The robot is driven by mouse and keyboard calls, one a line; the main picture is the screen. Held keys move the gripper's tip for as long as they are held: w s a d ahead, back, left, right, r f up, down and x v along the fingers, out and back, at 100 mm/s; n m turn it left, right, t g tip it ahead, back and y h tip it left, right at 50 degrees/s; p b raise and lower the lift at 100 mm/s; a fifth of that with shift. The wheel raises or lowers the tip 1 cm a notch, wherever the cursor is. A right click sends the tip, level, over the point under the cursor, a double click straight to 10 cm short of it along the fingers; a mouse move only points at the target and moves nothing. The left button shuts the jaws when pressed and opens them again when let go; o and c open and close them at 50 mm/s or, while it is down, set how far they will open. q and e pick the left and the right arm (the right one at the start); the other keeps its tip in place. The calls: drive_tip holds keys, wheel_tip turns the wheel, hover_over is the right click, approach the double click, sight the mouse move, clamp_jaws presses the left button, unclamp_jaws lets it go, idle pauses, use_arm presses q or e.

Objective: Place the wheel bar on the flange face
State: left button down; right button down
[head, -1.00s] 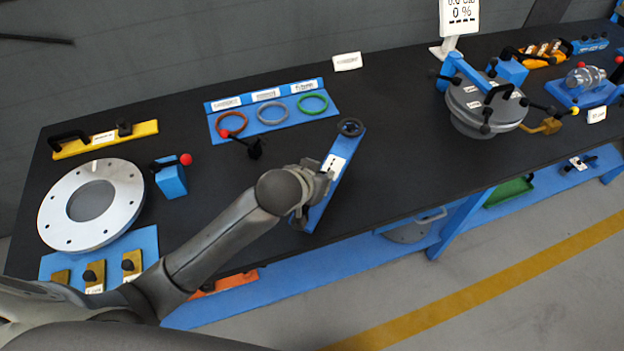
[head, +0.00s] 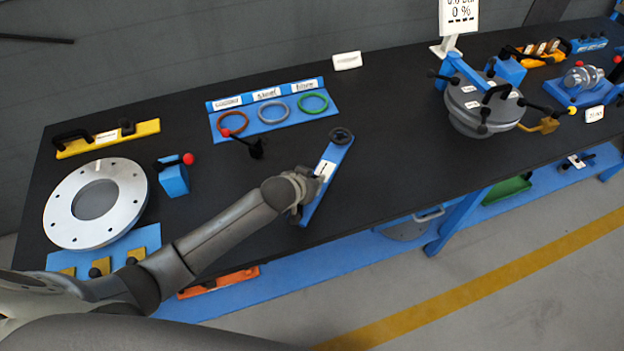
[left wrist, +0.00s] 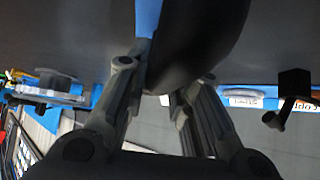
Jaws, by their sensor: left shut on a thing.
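The wheel bar (head: 331,156) is a blue bar with a white label and a black wheel at its far end. It slants over the bench's front part, and whether it touches the bench I cannot tell. My left gripper (head: 307,193) is shut on its near half. In the left wrist view, the fingers (left wrist: 160,82) close around the blue bar (left wrist: 147,18), and a large dark shape hides part of it. A silver ring with bolt holes, apparently the flange face (head: 128,205), lies flat at the left end. My right gripper is not in view.
A blue block with a red-tipped lever (head: 172,179) stands right of the ring. A blue tray with three coloured rings (head: 280,128) lies behind my arm, a black lever (head: 254,148) before it. A grey lidded vessel (head: 482,105) stands right.

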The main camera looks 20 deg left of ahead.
use_arm(q)
drive_tip(key=shift+d, duration=0.1)
drive_tip(key=c, duration=1.3)
unclamp_jaws()
drive_tip(key=shift+f, duration=0.1)
